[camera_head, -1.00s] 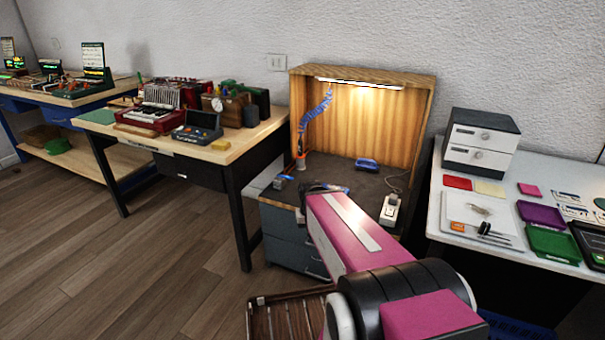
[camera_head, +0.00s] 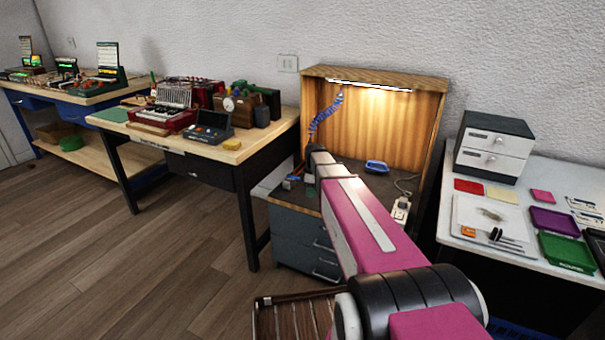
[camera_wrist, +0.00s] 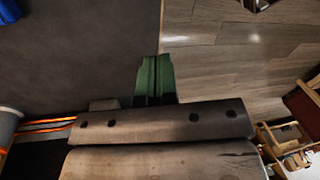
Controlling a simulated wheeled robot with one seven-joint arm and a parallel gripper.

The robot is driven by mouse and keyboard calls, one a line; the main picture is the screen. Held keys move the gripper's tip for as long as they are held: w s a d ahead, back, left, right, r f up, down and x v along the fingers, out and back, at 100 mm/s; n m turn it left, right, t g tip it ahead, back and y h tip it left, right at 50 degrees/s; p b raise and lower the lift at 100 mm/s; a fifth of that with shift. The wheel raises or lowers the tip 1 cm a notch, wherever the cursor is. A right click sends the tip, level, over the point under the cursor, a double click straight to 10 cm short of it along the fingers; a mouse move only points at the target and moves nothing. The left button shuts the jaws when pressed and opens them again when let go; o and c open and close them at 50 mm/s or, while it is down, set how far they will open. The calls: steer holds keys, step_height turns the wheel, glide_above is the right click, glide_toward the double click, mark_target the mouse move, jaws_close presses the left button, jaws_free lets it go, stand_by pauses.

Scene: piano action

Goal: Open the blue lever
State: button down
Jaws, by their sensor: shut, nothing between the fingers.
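I cannot pick out a blue lever for certain. A small blue piece (camera_head: 297,178) shows at the left front of the lit wooden booth's dark bench top, partly beside my arm. A larger blue object (camera_head: 377,167) lies farther back on that top. In the wrist view a blue corner (camera_wrist: 9,13) is cut off at the upper left. My gripper (camera_wrist: 155,60) has green fingers, close together with nothing between them. It is over the edge between the dark bench top (camera_wrist: 85,55) and the floor. In the head view my arm hides the fingers.
The booth (camera_head: 390,115) has side and back walls and a blue coiled hose (camera_head: 325,113) at left. A white power strip (camera_head: 401,209) lies at its right. In the wrist view a grey cylinder (camera_wrist: 8,125) stands at left. Open floor (camera_head: 150,250) lies left.

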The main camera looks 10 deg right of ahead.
mark_target(295, 178)
steer(key=w+d+r+n, duration=0.1)
steer(key=w+r+n, duration=0.2)
steer(key=w+n, duration=0.2)
steer(key=w+d+r+n+g+y, duration=0.1)
steer(key=w+r+n, duration=0.2)
steer(key=w, duration=0.6)
steer(key=w+d+r+n+g, duration=0.1)
steer(key=w+r+n, duration=0.2)
steer(key=w+n, duration=0.4)
steer(key=shift+w+d+r, duration=0.3)
steer(key=shift+w+r, duration=0.1)
steer(key=shift+w, duration=0.2)
steer(key=shift+f, duration=0.1)
steer(key=x, duration=0.9)
steer(key=shift+s+a+f, duration=0.1)
steer(key=shift+a, duration=0.05)
steer(key=s+a, duration=0.2)
steer(key=shift+s+f, duration=0.3)
steer(key=shift+s+a, duration=0.3)
steer(key=shift+s, duration=0.05)
steer(key=shift+s+y, duration=0.1)
steer(key=shift+y, duration=0.2)
